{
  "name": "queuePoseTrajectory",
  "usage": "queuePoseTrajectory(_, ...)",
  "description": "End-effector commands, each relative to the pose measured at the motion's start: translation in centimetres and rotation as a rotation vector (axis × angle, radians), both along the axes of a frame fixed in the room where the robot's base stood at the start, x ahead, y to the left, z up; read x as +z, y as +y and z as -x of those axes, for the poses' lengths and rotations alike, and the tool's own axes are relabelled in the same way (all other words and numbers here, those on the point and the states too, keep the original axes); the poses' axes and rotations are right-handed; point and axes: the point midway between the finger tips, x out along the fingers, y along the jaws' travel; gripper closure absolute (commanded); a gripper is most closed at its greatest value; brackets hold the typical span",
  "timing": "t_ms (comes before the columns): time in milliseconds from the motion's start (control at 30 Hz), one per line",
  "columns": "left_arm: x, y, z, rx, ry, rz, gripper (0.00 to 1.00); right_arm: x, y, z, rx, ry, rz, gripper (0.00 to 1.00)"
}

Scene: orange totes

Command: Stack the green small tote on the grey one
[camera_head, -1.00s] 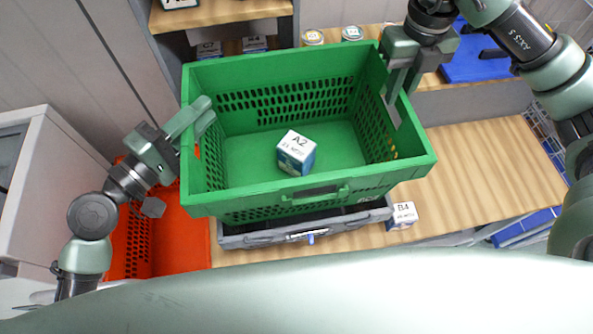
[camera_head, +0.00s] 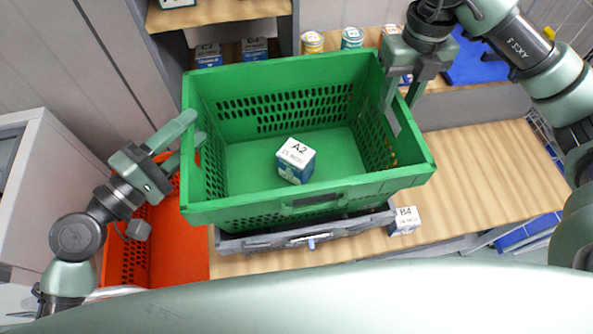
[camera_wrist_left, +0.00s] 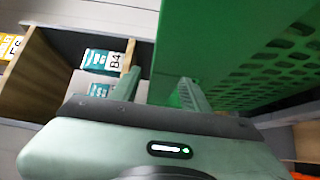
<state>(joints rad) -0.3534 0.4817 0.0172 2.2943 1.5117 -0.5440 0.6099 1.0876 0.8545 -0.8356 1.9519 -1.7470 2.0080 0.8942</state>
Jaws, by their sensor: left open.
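The green tote (camera_head: 300,203) stands upright above the grey tote (camera_head: 305,236), whose front edge shows below it. They look stacked, but the green one hides most of the grey rim. A white-and-blue box marked A2 (camera_head: 296,160) lies inside the green tote. My left gripper (camera_head: 192,128) is open at the green tote's left rim. In the left wrist view, its spread fingers (camera_wrist_left: 158,92) are beside the green wall (camera_wrist_left: 225,50). My right gripper (camera_head: 402,95) has its fingers apart about the right rim, one inside and one outside.
An orange tote (camera_head: 180,245) is at the lower left. A box marked B4 (camera_head: 405,220) stands right of the grey tote on the wooden table (camera_head: 480,170). Jars (camera_head: 352,38) and boxes stand behind. The table's right side is clear.

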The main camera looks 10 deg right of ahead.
Motion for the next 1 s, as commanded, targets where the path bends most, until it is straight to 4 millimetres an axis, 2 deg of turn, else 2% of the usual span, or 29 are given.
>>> queuePoseTrajectory(300, -0.1, 4.4, 4.6, 0.001, 0.005, 0.001, 0.54, 0.0, 0.0, 0.0, 0.000, 0.000, 0.000, 0.63)
queuePoseTrajectory(500, 0.0, 6.0, 6.2, 0.000, 0.003, 0.001, 0.54, 0.0, 0.0, 0.0, 0.000, 0.000, 0.000, 0.63)
queuePoseTrajectory(633, 0.0, 6.4, 6.6, -0.001, 0.001, 0.001, 0.54, 0.3, 0.0, 0.0, 0.000, -0.002, 0.001, 0.63)
queuePoseTrajectory(767, 0.0, 6.4, 6.6, -0.002, 0.001, 0.001, 0.54, 1.6, 0.0, -0.1, 0.001, -0.005, 0.001, 0.63)
queuePoseTrajectory(1000, 0.0, 6.4, 6.6, -0.002, 0.001, 0.001, 0.54, 5.8, -0.1, -0.1, -0.001, -0.007, 0.002, 0.63)
